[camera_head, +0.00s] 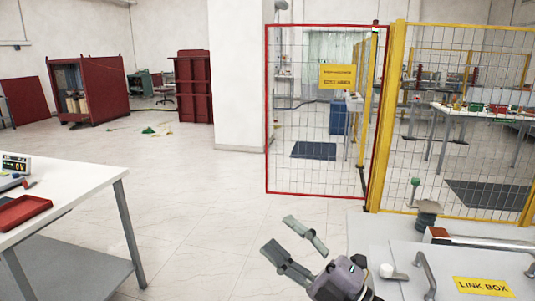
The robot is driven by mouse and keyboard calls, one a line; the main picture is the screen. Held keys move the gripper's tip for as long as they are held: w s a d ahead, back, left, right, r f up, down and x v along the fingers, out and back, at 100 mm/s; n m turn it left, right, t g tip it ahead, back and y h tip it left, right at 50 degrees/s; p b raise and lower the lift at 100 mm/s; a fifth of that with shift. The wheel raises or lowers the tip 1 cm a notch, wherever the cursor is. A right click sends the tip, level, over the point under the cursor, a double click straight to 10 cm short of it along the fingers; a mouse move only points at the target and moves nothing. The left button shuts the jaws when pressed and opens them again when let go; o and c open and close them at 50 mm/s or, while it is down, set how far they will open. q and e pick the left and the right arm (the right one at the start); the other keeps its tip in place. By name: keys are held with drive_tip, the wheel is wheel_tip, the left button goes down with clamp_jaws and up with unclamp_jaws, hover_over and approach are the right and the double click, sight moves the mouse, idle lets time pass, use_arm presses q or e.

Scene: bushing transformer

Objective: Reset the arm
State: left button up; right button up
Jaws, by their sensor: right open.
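My right gripper (294,246) shows at the bottom middle of the head view. Its two grey fingers are spread apart and nothing is between them. It is over the open floor, just left of a grey box labelled LINK BOX (482,287) at the lower right. My left gripper is not in the head view.
A white table (95,185) with a red tray (22,211) and a meter (16,164) stands at the left. A red-framed mesh gate (268,120) and yellow mesh fence (390,120) are ahead. A handle (427,275) rises from the link box. The middle floor is clear.

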drive_tip(key=w+d+f+m+t+h, duration=0.2)
drive_tip(key=d+f+m+t+h, duration=0.4)
drive_tip(key=d+f+m+h, duration=0.75)
drive_tip(key=s+d+f+m+g+h, duration=0.3)
drive_tip(key=s+f+m+g+h, duration=0.1)
drive_tip(key=f+m+h, duration=0.3)
drive_tip(key=s+f+m+g+y, duration=0.1)
drive_tip(key=s+f+m+g, duration=0.1)
drive_tip(key=s+f+g, duration=0.7)
drive_tip(key=s+f+m+g+y, duration=0.1)
drive_tip(key=s+f+m+g, duration=0.15)
drive_tip(key=s+f, duration=0.75)
drive_tip(key=s+f+n+g, duration=0.1)
drive_tip(key=s+f, duration=0.2)
drive_tip(key=f, duration=0.9)
drive_tip(key=s+f+g, duration=0.1)
drive_tip(key=s+f, duration=0.2)
drive_tip(key=f, duration=0.9)
drive_tip(key=s+d+f, duration=0.1)
drive_tip(key=s+f, duration=0.6)
drive_tip(key=s, duration=0.1)
drive_tip(key=s+d+f, duration=0.2)
drive_tip(key=s+f, duration=0.6)
drive_tip(key=shift+s+d+g, duration=0.15)
drive_tip(key=shift+d+g, duration=0.15)
drive_tip(key=shift+g, duration=0.15)
drive_tip(key=shift+h, duration=0.25)
drive_tip(key=shift+c, duration=0.5)
